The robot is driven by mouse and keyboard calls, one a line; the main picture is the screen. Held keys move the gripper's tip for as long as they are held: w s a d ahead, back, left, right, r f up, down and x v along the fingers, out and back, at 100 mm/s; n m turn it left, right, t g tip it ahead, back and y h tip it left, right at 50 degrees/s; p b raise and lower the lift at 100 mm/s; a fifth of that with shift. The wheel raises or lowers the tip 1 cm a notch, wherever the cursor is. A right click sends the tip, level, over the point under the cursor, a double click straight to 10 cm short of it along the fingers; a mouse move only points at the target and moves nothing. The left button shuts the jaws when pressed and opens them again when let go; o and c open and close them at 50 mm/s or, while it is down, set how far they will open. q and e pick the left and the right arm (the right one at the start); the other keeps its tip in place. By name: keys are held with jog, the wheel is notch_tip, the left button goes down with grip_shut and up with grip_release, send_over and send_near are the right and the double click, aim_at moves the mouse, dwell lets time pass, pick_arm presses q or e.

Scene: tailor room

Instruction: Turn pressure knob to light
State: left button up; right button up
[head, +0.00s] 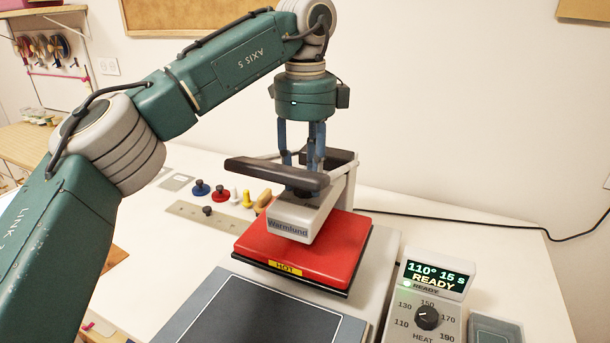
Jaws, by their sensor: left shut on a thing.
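The heat press, labelled Warmlund (290,222), stands in the middle of the white table with its dark handle bar (275,174) across the front. Its red upper plate (305,250) carries a yellow HOT label. My left gripper (312,160) points straight down onto the top of the press arm, just behind the handle bar. Its blue fingers are shut on the pressure knob, which the handle and fingers mostly hide. Any light or firm marking on the knob cannot be read. My right gripper is not in view.
A control box (428,310) with a heat dial and a display reading 110°, 15 s, READY stands at the right front. A dark lower pad (265,315) lies in front. Small coloured pins and a metal ruler (208,217) lie left. A black cable crosses the table's right.

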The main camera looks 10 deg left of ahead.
pick_arm(q)
jog(key=o, duration=1.1)
jog(key=shift+o, duration=0.2)
jog(key=shift+r, duration=3.8)
jog(key=shift+r, duration=0.1)
